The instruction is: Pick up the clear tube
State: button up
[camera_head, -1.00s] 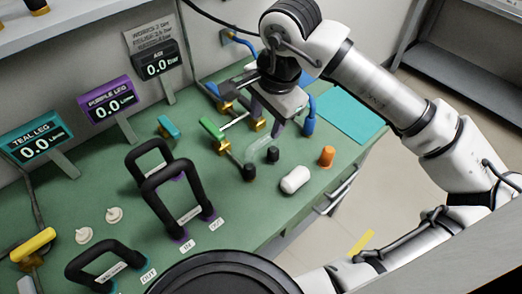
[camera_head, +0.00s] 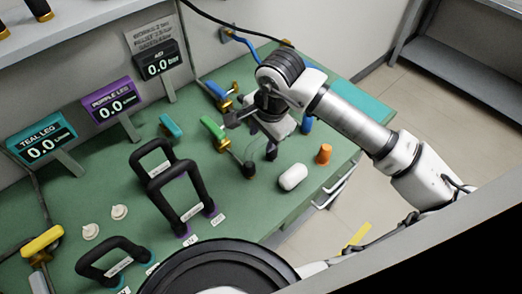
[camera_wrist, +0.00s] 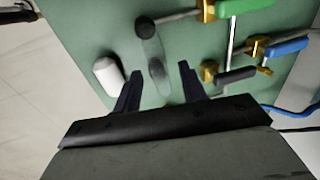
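My gripper (camera_wrist: 160,76) is open, one finger on each side of the near end, with gaps on both sides. The height of the fingertips above the bench cannot be judged.
A white capsule (camera_head: 293,177) and an orange piece (camera_head: 324,153) stand close by on the right. A green-handled valve (camera_head: 212,128) is on the left. Black handles (camera_head: 180,193) stand nearer the front. The bench edge is at the right.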

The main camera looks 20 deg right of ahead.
grip_shut()
jog(key=shift+r, duration=0.15)
